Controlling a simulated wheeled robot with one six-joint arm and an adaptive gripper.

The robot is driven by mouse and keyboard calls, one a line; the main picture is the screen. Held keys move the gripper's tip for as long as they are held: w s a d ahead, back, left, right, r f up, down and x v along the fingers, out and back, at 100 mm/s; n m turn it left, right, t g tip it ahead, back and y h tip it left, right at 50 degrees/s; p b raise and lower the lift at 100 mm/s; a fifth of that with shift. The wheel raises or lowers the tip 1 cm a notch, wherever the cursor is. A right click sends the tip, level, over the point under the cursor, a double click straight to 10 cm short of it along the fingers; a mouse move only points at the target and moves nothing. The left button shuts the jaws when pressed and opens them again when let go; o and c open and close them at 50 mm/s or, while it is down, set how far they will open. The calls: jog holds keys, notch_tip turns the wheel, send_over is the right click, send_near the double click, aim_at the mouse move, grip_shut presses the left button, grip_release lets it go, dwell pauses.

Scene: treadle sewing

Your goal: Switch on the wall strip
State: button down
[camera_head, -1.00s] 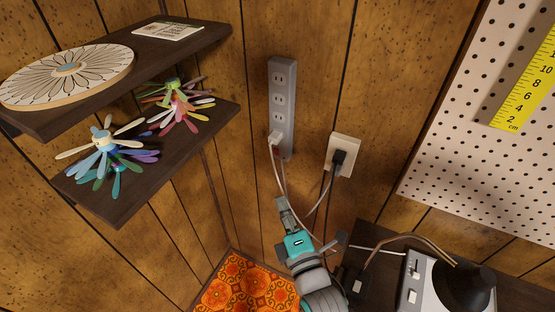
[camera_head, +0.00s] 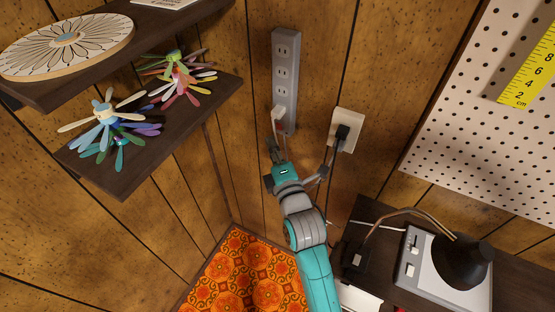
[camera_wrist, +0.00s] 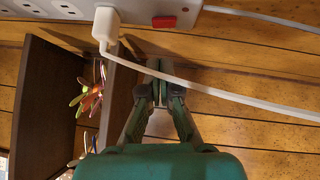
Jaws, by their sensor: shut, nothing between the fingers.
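The wall strip (camera_head: 285,68) is a long grey bar with several outlets, mounted upright on the wood-panelled wall. A white plug (camera_head: 278,113) sits in its lower part. In the wrist view the strip (camera_wrist: 218,3) runs along the top edge, with the white plug (camera_wrist: 106,24) and a red rocker switch (camera_wrist: 164,22) beside it. I cannot tell whether the switch is lit. My gripper (camera_head: 271,146) is just below the strip's lower end. In the wrist view my gripper (camera_wrist: 160,70) is shut and empty, apart from the switch, with the white cord crossing near its fingertips.
A white wall outlet (camera_head: 347,118) with a black plug is right of the strip. Dark shelves (camera_head: 190,118) with colourful spiky ornaments (camera_head: 104,116) stand left. A pegboard (camera_head: 480,120) and a black lamp (camera_head: 465,262) are at right.

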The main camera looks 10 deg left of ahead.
aim_at(279, 127)
jog(key=shift+w+d+r, duration=0.15)
jog(key=shift+w+d, duration=0.2)
jog(key=shift+w, duration=0.5)
jog(key=shift+w+d+r, duration=0.15)
jog(key=shift+w+d, duration=0.2)
jog(key=shift+w, duration=0.45)
